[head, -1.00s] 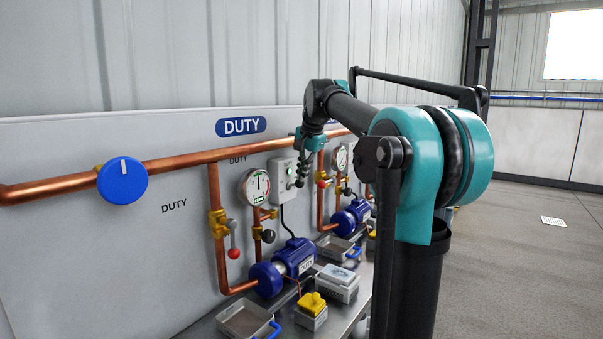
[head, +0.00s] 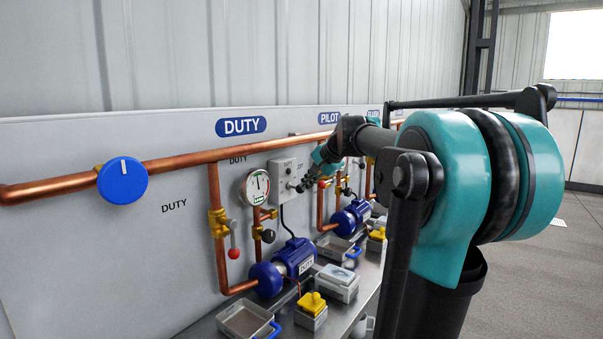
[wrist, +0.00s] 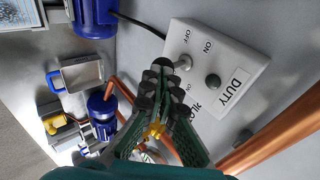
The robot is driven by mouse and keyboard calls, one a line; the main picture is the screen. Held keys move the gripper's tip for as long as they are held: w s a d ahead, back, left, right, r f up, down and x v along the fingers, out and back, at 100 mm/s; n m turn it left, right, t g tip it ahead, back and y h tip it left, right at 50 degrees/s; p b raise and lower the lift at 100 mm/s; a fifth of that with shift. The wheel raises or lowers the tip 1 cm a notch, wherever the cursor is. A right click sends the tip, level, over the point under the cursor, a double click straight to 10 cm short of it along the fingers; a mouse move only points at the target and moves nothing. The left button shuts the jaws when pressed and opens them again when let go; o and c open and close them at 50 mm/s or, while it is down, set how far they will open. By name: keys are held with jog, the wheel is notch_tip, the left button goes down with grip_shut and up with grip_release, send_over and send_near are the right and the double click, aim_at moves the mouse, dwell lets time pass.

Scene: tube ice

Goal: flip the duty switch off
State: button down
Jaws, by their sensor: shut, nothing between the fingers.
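The duty switch box (head: 283,178) is a pale grey box on the panel by the duty gauge. The wrist view shows its DUTY label (wrist: 235,95), OFF and ON marks, a small metal toggle (wrist: 185,62) and a round dark grey lamp (wrist: 212,82), unlit. My gripper (head: 302,187) is shut and empty, at the right side of the box face. In the wrist view its fingertips (wrist: 163,68) are right beside the toggle; whether they touch cannot be told. The toggle's lean is hard to read.
A copper pipe (head: 180,165) with a blue knob (head: 122,180) runs along the panel. A gauge (head: 256,187), a red-tipped valve lever (head: 233,240) and a blue pump (head: 290,262) are near the box. Trays and a yellow-topped box (head: 312,303) stand on the bench below.

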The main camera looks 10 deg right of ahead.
jog(key=shift+f+t+y, duration=0.3)
jog(key=shift+f+t, duration=0.05)
jog(key=shift+t, duration=0.05)
jog(key=shift+r, duration=0.8)
